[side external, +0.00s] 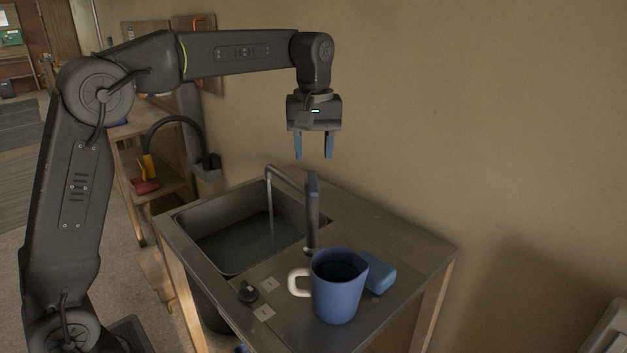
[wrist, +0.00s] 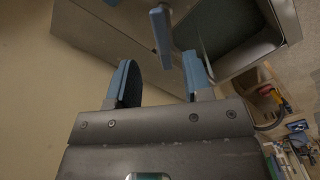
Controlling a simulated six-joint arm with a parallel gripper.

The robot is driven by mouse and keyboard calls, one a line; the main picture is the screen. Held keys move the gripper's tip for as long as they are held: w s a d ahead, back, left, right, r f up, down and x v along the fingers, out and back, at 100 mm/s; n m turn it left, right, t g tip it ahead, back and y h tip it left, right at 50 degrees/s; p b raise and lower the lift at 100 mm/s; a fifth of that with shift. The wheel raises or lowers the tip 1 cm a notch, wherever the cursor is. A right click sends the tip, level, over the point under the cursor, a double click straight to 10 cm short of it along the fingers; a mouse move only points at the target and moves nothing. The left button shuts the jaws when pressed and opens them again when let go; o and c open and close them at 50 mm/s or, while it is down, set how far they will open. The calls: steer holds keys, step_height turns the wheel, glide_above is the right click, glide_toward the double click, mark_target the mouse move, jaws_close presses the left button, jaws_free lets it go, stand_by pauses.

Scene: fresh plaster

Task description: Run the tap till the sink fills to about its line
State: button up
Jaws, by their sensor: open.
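The metal sink (side external: 185,222) is set in the left part of the counter and holds dark water (side external: 245,240). The tap (side external: 312,220) stands at the sink's right edge, its spout curving left over the basin. A thin pale stream (side external: 270,212) falls from the spout into the water. The tap's blue lever (side external: 313,185) is upright on top, and it also shows in the wrist view (wrist: 161,36). I cannot make out the fill line. My gripper (side external: 313,157) is open and empty above the tap, fingers pointing down, apart from the lever. Both fingers (wrist: 162,80) show in the wrist view.
A blue mug (side external: 337,297) with a pale handle and a blue sponge (side external: 380,274) stand on the counter right of the sink. A small black knob (side external: 248,292) is near its front edge. The wall (side external: 450,120) is close behind. A wooden shelf (side external: 130,130) stands left.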

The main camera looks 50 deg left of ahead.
mark_target(313, 186)
step_height(313, 186, down, 7)
steer(key=shift+f, duration=0.1)
steer(key=shift+c, duration=0.3)
jaws_close()
stand_by(0.5)
